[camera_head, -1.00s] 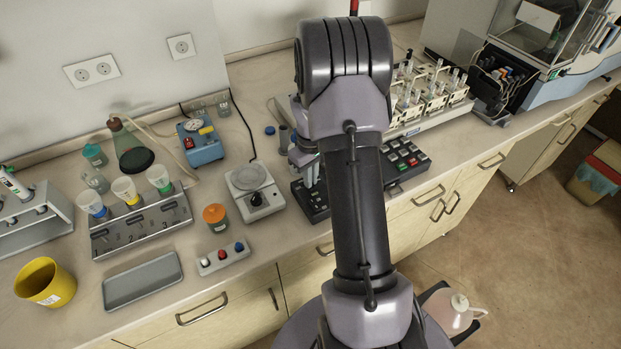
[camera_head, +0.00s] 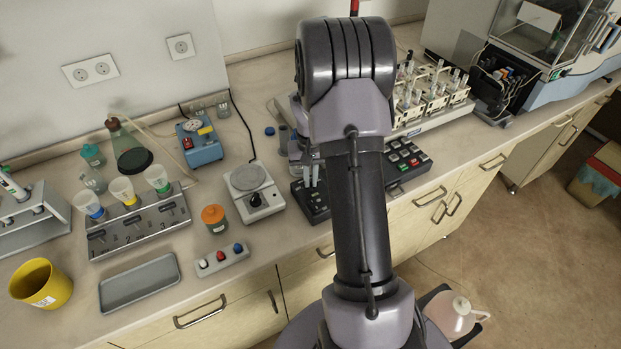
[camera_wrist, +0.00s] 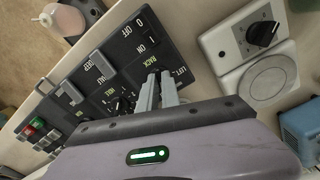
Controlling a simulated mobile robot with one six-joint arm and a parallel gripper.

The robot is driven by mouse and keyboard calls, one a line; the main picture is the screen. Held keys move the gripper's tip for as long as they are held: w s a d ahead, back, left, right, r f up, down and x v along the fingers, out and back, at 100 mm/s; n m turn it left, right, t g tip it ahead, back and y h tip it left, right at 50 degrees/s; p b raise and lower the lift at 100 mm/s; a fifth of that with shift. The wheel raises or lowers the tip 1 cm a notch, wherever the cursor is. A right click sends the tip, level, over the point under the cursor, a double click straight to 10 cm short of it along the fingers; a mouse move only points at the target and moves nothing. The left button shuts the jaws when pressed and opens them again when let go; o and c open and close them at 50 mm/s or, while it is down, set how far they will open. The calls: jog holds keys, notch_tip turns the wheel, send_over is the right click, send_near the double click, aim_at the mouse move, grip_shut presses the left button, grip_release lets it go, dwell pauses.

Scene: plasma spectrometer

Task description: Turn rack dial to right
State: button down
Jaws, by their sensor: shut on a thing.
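The dark control panel (camera_wrist: 105,68) lies on the bench under my gripper. Its printed labels include RACK and LEFT beside the fingers. My gripper (camera_wrist: 159,92) points down at the panel, shut on the rack dial, which its fingers hide. I cannot see which way the dial points. Another small black knob (camera_wrist: 118,105) with marks around it sits just left of the fingers. In the head view my gripper (camera_head: 311,175) is at the panel (camera_head: 313,203), partly behind my arm.
A white scale (camera_head: 254,190) stands left of the panel, its black knob (camera_wrist: 263,33) close by in the wrist view. A keypad (camera_head: 408,160) and tube racks (camera_head: 435,98) lie to the right. A button box (camera_head: 222,258) and orange-lidded jar (camera_head: 214,217) stand left.

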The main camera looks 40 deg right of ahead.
dwell(0.4)
jog(key=c, duration=1.6)
grip_release()
jog(key=shift+o, duration=0.2)
notch_tip(320, 180, up, 18)
jog(key=p, duration=0.4)
jog(key=shift+f+p, duration=0.25)
jog(key=shift+p, duration=0.15)
